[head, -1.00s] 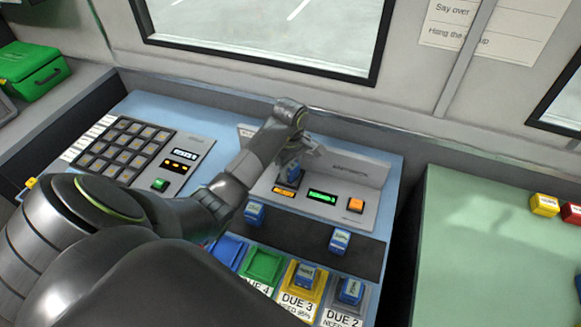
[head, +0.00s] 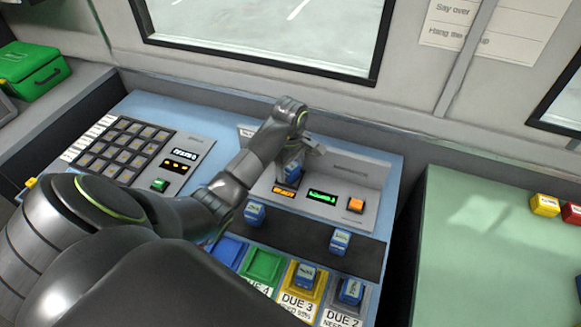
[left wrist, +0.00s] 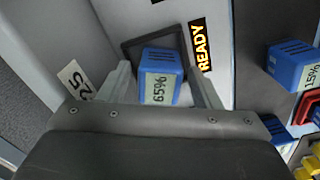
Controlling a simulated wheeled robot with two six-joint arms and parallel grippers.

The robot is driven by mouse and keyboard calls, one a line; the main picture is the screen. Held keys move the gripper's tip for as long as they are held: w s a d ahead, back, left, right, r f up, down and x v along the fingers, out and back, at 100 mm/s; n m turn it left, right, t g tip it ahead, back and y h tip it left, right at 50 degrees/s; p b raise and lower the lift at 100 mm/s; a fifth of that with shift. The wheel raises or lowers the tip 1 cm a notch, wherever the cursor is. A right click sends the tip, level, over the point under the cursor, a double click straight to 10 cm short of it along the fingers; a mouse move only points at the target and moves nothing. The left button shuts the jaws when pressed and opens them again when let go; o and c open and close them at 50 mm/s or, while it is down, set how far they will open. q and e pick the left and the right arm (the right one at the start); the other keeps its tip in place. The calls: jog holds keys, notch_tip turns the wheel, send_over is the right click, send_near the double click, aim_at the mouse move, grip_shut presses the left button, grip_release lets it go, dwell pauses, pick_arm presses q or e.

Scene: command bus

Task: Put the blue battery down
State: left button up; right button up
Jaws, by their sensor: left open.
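A blue battery (head: 291,172) with a label reading 65% stands at a dark square frame on the light grey tester panel (head: 368,174). In the left wrist view the battery (left wrist: 161,76) sits between the two fingers, beside a lit orange READY display (left wrist: 199,45). My left gripper (head: 301,153) is over the battery with its jaws open, a finger on either side. A gap shows between the battery and the fingers in the wrist view. The battery's underside is hidden. My right gripper is not in view.
Other blue batteries stand on the dark strip (head: 340,241) and in the yellow DUE 3 (head: 303,276) and grey DUE 2 (head: 350,290) bays. The green bay (head: 263,264) looks empty. A keypad (head: 122,152) lies left; a green counter (head: 480,240) lies right.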

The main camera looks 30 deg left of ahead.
aim_at(291, 165)
pick_arm(q)
notch_tip(291, 165, up, 4)
jog(key=shift+w+f, duration=0.1)
notch_tip(291, 165, up, 6)
jog(key=p, duration=0.5)
jog(key=shift+r+p, duration=0.9)
jog(key=shift+p, duration=0.1)
